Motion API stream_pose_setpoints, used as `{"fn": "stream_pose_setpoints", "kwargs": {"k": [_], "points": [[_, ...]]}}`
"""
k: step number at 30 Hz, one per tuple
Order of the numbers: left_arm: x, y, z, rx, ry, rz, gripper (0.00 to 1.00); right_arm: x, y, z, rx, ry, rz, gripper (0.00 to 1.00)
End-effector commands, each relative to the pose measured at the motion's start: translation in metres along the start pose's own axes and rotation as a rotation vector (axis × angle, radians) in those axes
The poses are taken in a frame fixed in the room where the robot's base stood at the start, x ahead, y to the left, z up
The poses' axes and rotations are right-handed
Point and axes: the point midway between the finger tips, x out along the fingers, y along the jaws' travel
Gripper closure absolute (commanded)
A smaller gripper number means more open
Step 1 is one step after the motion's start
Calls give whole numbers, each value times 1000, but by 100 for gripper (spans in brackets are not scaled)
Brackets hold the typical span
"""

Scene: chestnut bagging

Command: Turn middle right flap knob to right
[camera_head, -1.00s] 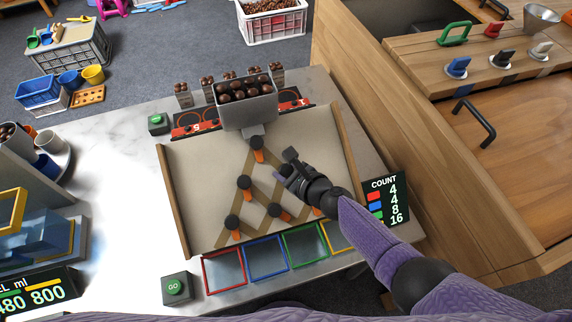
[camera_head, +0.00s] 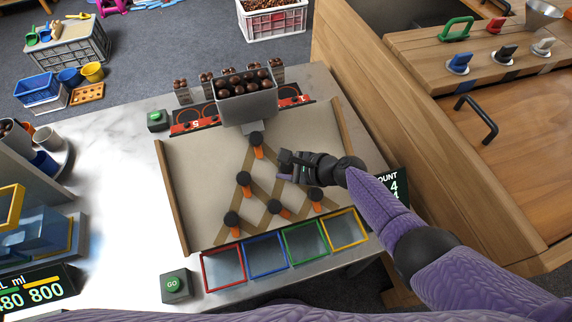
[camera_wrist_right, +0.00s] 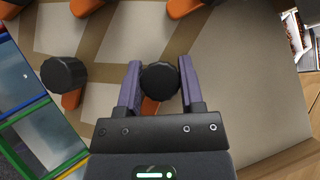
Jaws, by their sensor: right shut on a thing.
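The board (camera_head: 185,165) carries black knobs with orange flaps. The middle right flap knob is covered by my right gripper (camera_head: 283,165) in the head view. In the right wrist view this black round knob (camera_wrist_right: 160,82) sits between the purple fingers of my right gripper (camera_wrist_right: 158,84), which are shut on its sides. The top knob (camera_head: 256,138) and the middle left knob (camera_head: 243,178) stand free. My left gripper is not in view.
A grey hopper (camera_head: 247,106) of chestnuts stands behind the board. Red, blue, green and yellow frames (camera_head: 222,269) line its front edge. My right forearm partly covers the count sign (camera_head: 392,185).

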Motion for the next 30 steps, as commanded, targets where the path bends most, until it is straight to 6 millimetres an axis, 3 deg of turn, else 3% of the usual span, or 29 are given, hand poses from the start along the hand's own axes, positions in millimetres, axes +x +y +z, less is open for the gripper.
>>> {"fn": "stream_pose_setpoints", "kwargs": {"k": [12,13,18,26,30], "points": [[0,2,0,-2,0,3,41,0,0,1,-5,-1,3,100],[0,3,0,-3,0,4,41,0,0,1,-5,-1,3,49],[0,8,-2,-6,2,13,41,0,0,0,-5,-1,3,16],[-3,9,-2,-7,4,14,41,-3,0,1,-4,-1,3,16],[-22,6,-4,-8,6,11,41,-28,-3,4,-2,1,1,16]]}}
